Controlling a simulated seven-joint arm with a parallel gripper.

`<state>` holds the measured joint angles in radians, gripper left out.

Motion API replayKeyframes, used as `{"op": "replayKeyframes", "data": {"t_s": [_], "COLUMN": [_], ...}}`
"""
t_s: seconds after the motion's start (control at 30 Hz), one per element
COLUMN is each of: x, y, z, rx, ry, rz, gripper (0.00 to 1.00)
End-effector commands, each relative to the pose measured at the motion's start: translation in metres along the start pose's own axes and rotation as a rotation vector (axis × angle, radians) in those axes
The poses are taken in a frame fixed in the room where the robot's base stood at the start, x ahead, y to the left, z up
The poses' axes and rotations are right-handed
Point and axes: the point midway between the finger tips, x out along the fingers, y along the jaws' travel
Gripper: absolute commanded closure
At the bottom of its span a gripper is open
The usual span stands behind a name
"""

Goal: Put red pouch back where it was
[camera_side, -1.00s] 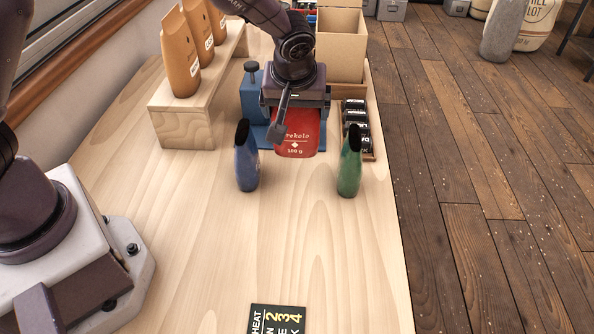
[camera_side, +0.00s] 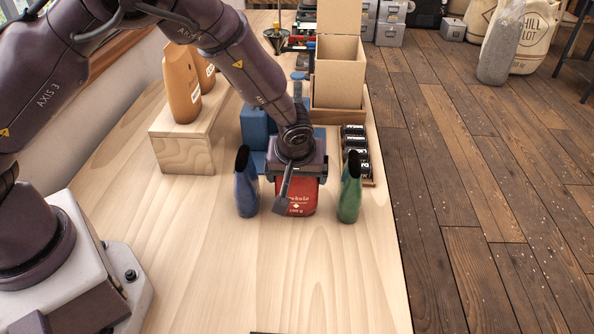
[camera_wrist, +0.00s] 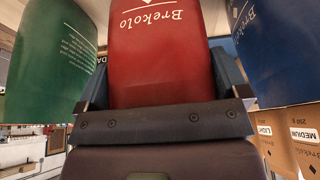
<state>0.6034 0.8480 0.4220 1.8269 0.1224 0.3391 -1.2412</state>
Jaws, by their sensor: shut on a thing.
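The red pouch (camera_side: 299,203) stands out between the blue pouch (camera_side: 247,190) on the left and the green pouch (camera_side: 349,190) on the right. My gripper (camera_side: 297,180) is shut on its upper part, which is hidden. Its lower end shows about level with the other pouches' bases; I cannot tell whether it touches the table. In the wrist view the red pouch (camera_wrist: 158,60) fills the jaws (camera_wrist: 165,98), label upside down. The green pouch (camera_wrist: 50,60) and the blue pouch (camera_wrist: 278,50) flank it, apart from it.
A blue device (camera_side: 255,127) stands behind my gripper. A wooden step (camera_side: 182,152) with brown bags (camera_side: 181,92) is at the left. A cardboard box (camera_side: 339,80) and a rack of black packets (camera_side: 355,142) are behind right. The table (camera_side: 300,275) in front is clear.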

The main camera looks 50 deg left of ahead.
Motion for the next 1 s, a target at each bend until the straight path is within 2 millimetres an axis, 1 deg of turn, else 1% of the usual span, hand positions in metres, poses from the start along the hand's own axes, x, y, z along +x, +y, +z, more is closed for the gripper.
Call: {"op": "replayKeyframes", "data": {"t_s": [0.03, 0.07, 0.1, 0.33, 0.47, 0.57, 0.8, 0.9, 1.0], "x": [0.002, 0.002, 0.001, 0.000, -0.012, -0.031, -0.083, -0.100, -0.112], "y": [0.000, 0.000, 0.000, 0.000, 0.001, 0.001, 0.001, 0.001, 0.001], "z": [0.001, 0.001, 0.001, 0.000, -0.001, -0.001, -0.001, -0.001, 0.000], "rx": [0.001, 0.000, 0.000, 0.000, 0.000, 0.001, 0.002, 0.002, 0.001], "ry": [0.000, 0.000, 0.000, 0.000, 0.001, 0.001, 0.001, 0.001, 0.000], "rz": [-0.001, 0.000, 0.000, 0.000, 0.001, 0.004, 0.005, 0.004, 0.002], "gripper": [0.45, 0.03, 0.00, 0.00, 0.00, 0.00, 0.00, 0.00, 0.00]}}
